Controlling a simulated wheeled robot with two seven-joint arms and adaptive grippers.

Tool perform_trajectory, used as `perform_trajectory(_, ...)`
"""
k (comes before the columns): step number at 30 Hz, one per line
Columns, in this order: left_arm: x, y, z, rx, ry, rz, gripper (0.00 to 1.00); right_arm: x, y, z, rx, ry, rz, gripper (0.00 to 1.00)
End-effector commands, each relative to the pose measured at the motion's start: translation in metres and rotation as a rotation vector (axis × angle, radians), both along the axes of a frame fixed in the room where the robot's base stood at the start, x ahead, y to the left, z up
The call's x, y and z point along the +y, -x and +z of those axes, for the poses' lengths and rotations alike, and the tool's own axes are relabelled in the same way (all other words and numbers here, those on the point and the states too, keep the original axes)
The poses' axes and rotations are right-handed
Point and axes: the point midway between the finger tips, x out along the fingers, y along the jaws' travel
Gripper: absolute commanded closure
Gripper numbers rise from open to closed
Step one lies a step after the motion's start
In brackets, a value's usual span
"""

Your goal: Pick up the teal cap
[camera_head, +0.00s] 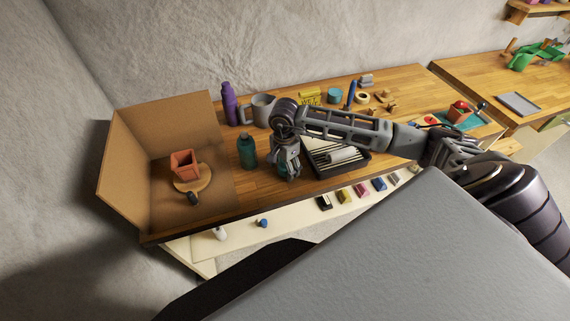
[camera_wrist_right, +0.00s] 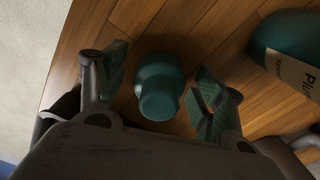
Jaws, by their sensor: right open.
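The teal cap (camera_wrist_right: 158,84) sits on the wooden bench in the right wrist view, a stepped round piece with a narrower end toward the camera. My right gripper (camera_wrist_right: 160,92) is open, with one finger on each side of the cap and a gap to both. In the head view my right gripper (camera_head: 287,172) points down at the bench, just right of a teal bottle (camera_head: 247,152); its fingers largely hide the cap there. The labelled bottle also shows at the upper right of the wrist view (camera_wrist_right: 290,38). My left gripper is not in view.
A purple bottle (camera_head: 229,104) and a grey mug (camera_head: 262,108) stand behind. A cardboard box (camera_head: 128,160) with a terracotta pot (camera_head: 184,164) is at left. A dark tray (camera_head: 356,166) lies close right of the gripper. An open drawer (camera_head: 292,228) juts out in front.

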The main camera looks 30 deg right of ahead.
Motion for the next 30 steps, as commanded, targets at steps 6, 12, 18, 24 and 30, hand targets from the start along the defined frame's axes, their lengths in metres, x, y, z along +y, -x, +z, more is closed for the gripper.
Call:
perform_trajectory(6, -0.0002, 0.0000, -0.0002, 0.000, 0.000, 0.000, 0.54, 0.0001, 0.0000, 0.0001, 0.000, 0.000, 0.000, 0.31)
perform_trajectory(12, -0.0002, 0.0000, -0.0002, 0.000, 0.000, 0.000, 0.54, 0.0000, -0.0001, 0.0002, 0.000, 0.000, 0.000, 0.46)
perform_trajectory(18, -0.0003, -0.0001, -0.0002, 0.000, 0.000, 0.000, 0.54, 0.0000, -0.0001, 0.0002, 0.000, 0.000, 0.000, 0.68)
perform_trajectory(24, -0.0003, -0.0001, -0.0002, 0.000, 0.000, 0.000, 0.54, 0.0000, -0.0001, 0.0003, 0.000, 0.000, 0.000, 0.69)
perform_trajectory(30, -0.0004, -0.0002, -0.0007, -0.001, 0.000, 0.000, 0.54, 0.0000, -0.0004, 0.0022, -0.001, 0.000, 0.000, 0.69)
